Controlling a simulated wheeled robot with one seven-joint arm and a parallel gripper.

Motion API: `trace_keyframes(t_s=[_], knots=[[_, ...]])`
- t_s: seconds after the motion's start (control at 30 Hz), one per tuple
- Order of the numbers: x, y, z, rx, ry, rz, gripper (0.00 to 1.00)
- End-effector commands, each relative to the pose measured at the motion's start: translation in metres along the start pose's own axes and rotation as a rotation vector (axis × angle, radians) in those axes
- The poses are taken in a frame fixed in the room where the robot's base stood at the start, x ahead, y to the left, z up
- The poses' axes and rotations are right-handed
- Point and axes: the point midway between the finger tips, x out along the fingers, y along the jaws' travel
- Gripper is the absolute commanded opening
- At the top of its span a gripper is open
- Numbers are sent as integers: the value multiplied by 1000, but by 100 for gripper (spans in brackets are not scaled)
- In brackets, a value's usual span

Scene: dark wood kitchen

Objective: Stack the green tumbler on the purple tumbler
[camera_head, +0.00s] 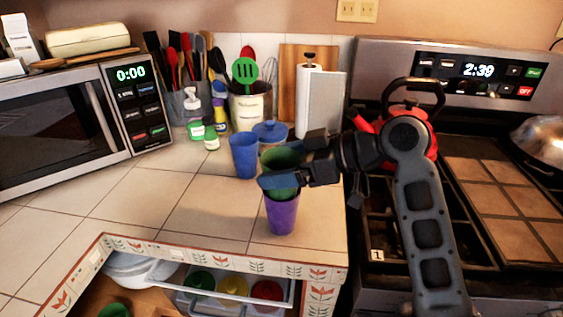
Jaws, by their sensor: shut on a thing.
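The green tumbler (287,160) is between the fingers of my gripper (268,168), which is shut on it. A finger and the gripper body hide part of its side. The purple tumbler (282,215) stands upright on the tiled counter near its right front corner. The green tumbler is directly above the purple one in the picture, and its lower end meets or overlaps the purple rim. I cannot tell whether it rests inside the purple tumbler or is held just above it.
A blue tumbler (243,156) and a lidded blue pot (271,133) stand close behind my gripper. A paper towel roll (318,102) is at the back. The stove with a red kettle (414,128) is right. An open drawer (235,289) lies below.

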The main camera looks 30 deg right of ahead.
Motion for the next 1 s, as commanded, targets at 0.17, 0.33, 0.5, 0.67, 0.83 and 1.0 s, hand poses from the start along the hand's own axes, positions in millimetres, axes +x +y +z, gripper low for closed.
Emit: trace_keyframes(t_s=[0.17,0.33,0.5,0.67,0.83,1.0], knots=[[1,0,2,0,0,0,52],[2,0,6,0,0,0,52],[4,0,11,0,0,0,52],[4,0,11,1,0,1,84],[4,0,11,0,0,0,100],[4,0,11,0,0,0,100]])
